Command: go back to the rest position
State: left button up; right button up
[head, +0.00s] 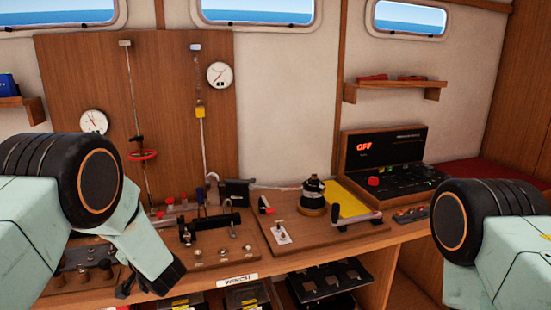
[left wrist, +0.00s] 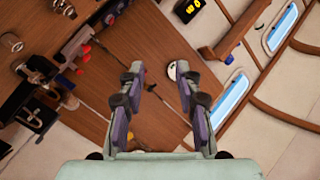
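My left arm comes in from the left in the head view and hangs low in front of the bench's left part. My left gripper (left wrist: 162,74) shows in the left wrist view with its two fingers spread apart and nothing between them. The wooden wall panel (left wrist: 145,45) lies beyond the fingers. My right arm stands at the right edge of the head view, and its gripper is out of the picture.
A wooden bench (head: 385,234) carries a winch drum (head: 312,194), a crank handle (head: 358,220) and a black control box (head: 383,165) reading OFF. Lines with a red ring (head: 142,154) and a yellow block (head: 200,112) hang on the panel. A shelf (head: 395,88) juts out at right.

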pick_arm(q)
jog(key=s+d+f+g+h+b, duration=0.1)
jog(key=s+d+f+h+b, duration=0.15)
jog(key=s+f, duration=0.4)
jog(key=s+d+f+g+h+b, duration=0.1)
jog(key=s+d+f+h, duration=0.2)
jog(key=f, duration=0.6)
jog(key=s+d+f+h+b, duration=0.25)
jog(key=s+f, duration=0.25)
jog(key=f, duration=0.3)
jog(key=s+d+f+g+h+b, duration=0.1)
jog(key=s+f, duration=0.4)
jog(key=s, duration=0.5)
jog(key=s+d+f+g+h+b, duration=0.2)
jog(key=s+d+f+g+b, duration=0.2)
jog(key=s, duration=0.7)
jog(key=s+d+f+g+h+b, duration=0.1)
jog(key=s+f+b, duration=0.4)
jog(key=s, duration=0.6)
notch_tip(320, 180, down, 3)
jog(key=d+g, duration=0.1)
jog(key=g, duration=0.1)
jog(key=shift+d+r+m+g+h, duration=0.2)
jog(key=shift+m+g+h, duration=0.1)
jog(key=shift+m+h, duration=0.1)
jog(key=shift+s, duration=0.1)
